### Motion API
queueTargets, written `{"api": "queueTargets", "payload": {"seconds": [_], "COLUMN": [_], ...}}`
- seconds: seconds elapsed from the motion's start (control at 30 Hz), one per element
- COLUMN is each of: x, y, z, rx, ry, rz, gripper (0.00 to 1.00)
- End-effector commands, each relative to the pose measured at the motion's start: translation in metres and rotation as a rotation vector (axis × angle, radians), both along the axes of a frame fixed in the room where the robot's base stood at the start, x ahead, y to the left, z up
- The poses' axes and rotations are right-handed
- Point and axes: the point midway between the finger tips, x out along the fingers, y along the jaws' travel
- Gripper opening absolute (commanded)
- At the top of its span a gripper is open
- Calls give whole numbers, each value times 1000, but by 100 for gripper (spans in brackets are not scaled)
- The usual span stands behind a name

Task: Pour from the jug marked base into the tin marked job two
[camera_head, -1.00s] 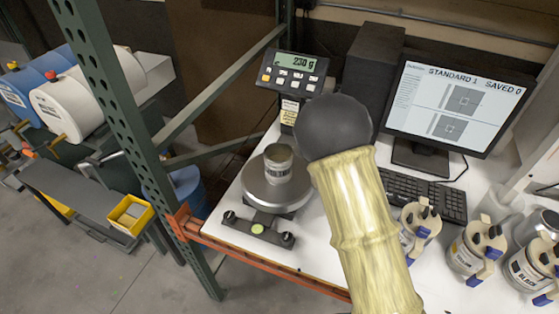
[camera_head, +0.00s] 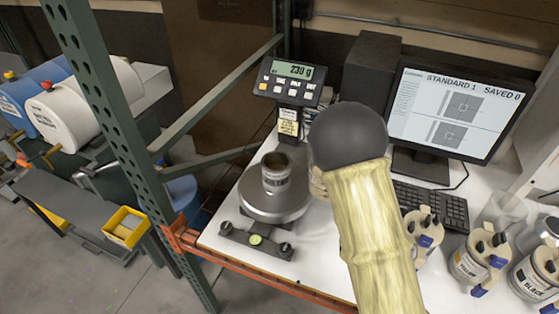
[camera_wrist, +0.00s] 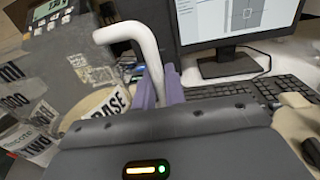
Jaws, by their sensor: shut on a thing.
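In the wrist view my gripper (camera_wrist: 162,88) has its purple fingers shut on the white handle of the jug marked BASE (camera_wrist: 112,102). In the head view my arm hides the gripper and most of the jug; a pale sliver (camera_head: 317,181) shows beside the dark joint. An open metal tin (camera_head: 277,181) stands upright on the round scale plate (camera_head: 272,208), left of my arm. The tin's label is too small to read in the head view. Label pieces ending in "WO" (camera_wrist: 38,112) show at left in the wrist view. The jug's spout and any stream are hidden.
The scale display (camera_head: 292,70) appears to read 230 g. A monitor (camera_head: 455,110) and keyboard (camera_head: 437,207) stand behind and right of my arm. Several lidded jugs, including yellow (camera_head: 470,262) and black (camera_head: 535,275), line the right. A green rack post (camera_head: 110,110) rises at left.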

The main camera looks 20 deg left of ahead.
Motion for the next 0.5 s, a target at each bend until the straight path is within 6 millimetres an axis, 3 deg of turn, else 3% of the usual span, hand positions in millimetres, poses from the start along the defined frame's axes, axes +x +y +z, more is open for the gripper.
{"api": "queueTargets", "payload": {"seconds": [0.03, 0.3, 0.5], "x": [0, 0, 0], "y": [0, 0, 0], "z": [11, 35, 40], "rx": [3, 1, 1], "ry": [-4, -4, -3], "rz": [0, 0, 0], "gripper": [0, 0, 0]}}
